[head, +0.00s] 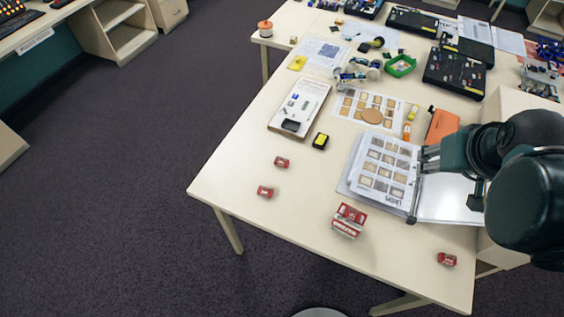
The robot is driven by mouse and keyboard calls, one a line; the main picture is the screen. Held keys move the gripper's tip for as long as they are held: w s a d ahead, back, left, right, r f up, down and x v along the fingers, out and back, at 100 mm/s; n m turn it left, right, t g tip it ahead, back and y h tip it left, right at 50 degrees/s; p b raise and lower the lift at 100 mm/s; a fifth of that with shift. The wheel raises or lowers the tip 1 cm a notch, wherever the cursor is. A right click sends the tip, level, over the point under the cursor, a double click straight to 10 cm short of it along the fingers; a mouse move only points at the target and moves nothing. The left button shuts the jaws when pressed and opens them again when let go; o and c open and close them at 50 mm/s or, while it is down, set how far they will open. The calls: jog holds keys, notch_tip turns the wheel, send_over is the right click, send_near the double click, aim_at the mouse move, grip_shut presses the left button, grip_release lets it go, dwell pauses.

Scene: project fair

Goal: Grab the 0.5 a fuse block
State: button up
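Small red blocks lie apart on the cream table: one near the left edge (282,162), one just in front of it (265,191), and one near the front right corner (446,259). A larger red and white box (348,220) sits between them near the front edge. The markings on the blocks are too small to read, so I cannot tell which is the 0.5 A fuse block. My gripper (425,159) is at the right, above the open binder and pointing left. Its fingers look spread, with nothing visible between them. It is apart from all the red blocks.
The open ring binder (411,205) lies beneath my gripper. A yellow and black block (320,141), a white kit board (298,107) and an orange case (442,126) lie farther back. Electronics crowd the far end. The table's front left is mostly clear.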

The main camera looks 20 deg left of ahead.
jog(key=w+a+f+n+g, duration=0.1)
jog(key=w+a+f+n, duration=0.15)
jog(key=a, duration=0.35)
jog(key=w+a+f+n+g, duration=0.1)
jog(key=w+a+n, duration=0.25)
jog(key=a, duration=0.25)
jog(key=n+g, duration=0.4)
jog(key=n, duration=0.6)
send_over(282, 161)
jog(key=shift+h, duration=0.4)
notch_tip(282, 161, down, 22)
jog(key=shift+w+d+r, duration=0.1)
jog(key=shift+d+r, duration=0.05)
jog(key=shift+r, duration=0.05)
jog(key=shift+f, duration=0.15)
jog(key=shift+f, duration=1.3)
jog(key=shift+f, duration=0.1)
jog(key=shift+a+f, duration=0.2)
jog(key=shift+f, duration=2.3)
